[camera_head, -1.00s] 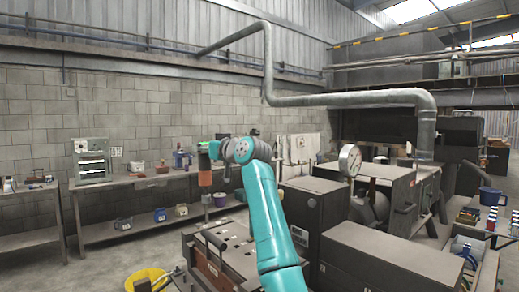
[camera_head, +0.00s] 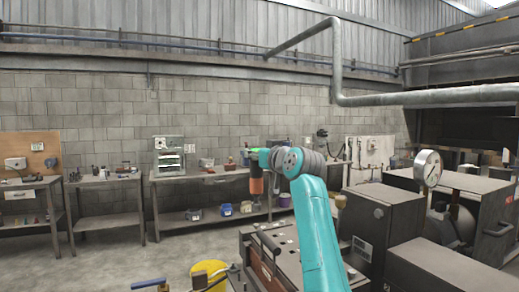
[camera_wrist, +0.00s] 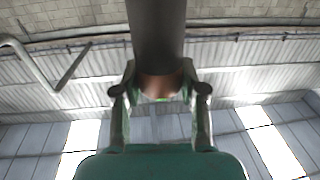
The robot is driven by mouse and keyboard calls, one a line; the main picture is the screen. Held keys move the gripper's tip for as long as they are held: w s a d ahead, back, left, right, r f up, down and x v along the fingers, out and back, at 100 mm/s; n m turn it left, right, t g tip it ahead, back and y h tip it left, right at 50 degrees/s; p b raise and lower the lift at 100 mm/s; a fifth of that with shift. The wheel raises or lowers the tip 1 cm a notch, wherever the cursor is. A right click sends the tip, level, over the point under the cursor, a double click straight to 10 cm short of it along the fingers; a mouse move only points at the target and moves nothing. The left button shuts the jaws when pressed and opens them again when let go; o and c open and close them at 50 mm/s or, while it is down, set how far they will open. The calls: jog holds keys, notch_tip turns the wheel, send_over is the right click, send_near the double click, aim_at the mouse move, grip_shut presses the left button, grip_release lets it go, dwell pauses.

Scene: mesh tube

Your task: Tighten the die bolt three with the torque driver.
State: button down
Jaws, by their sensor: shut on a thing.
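My gripper (camera_head: 250,153) is shut on the torque driver (camera_head: 257,181), a dark cylinder with an orange band that hangs upright in the head view. In the wrist view my gripper (camera_wrist: 160,90) has a finger on each side of the driver's dark body (camera_wrist: 158,35), with a brownish end between them. The driver is up in the air above the near bench-like machine top (camera_head: 286,238). That top has small dark spots and a dark bar. I cannot tell which spot is die bolt three.
A pressure gauge (camera_head: 427,168) stands on grey machinery at the right. A yellow bucket (camera_head: 208,275) sits on the floor in front. A workbench (camera_head: 205,176) with small items and bins lines the wall. The floor at left is clear.

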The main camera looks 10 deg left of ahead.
aim_at(259, 174)
jog(key=shift+f, duration=3.05)
dwell(2.0)
jog(key=shift+r, duration=0.15)
